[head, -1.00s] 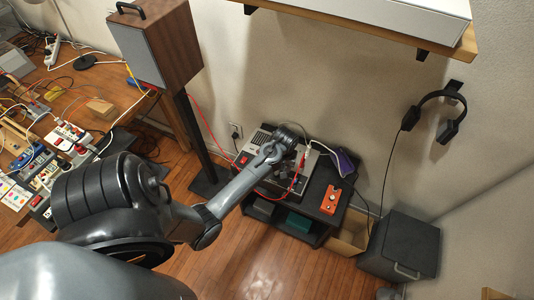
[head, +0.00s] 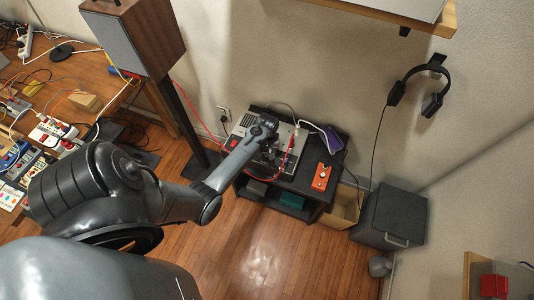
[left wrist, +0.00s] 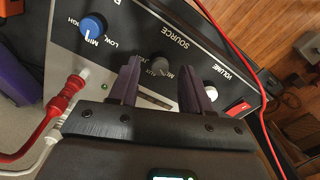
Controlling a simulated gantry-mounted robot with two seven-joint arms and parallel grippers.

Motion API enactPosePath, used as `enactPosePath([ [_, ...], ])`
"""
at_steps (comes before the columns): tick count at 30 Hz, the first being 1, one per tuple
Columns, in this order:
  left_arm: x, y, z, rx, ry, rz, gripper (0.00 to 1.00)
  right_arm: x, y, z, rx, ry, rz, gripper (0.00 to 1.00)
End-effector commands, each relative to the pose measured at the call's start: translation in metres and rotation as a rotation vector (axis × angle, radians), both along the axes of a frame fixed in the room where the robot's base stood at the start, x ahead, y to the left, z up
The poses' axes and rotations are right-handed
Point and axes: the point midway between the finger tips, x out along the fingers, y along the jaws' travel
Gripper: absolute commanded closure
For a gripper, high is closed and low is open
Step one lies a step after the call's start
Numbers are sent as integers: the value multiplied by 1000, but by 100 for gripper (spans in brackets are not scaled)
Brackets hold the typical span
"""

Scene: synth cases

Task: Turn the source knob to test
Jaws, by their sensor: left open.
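My right gripper is not in view.
A blue knob (left wrist: 92,27), a white volume knob (left wrist: 210,90) and a red switch (left wrist: 238,108) flank the source knob. Red and white cables plug in nearby. An orange box (head: 321,177) and a purple item (head: 332,139) share the stand (head: 300,188).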

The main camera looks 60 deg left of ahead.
Motion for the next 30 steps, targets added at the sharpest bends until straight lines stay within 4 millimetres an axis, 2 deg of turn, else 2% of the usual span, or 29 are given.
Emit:
enactPosePath([
  [6, 0, 0, -14, 0, 0, 0, 52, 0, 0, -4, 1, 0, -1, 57],
  [15, 0, 0, -15, 0, 0, 0, 52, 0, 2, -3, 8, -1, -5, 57],
  [25, 0, 0, -15, 0, 0, 0, 100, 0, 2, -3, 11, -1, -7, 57],
  [30, -1, 0, -15, 0, 1, -4, 100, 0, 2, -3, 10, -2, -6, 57],
])
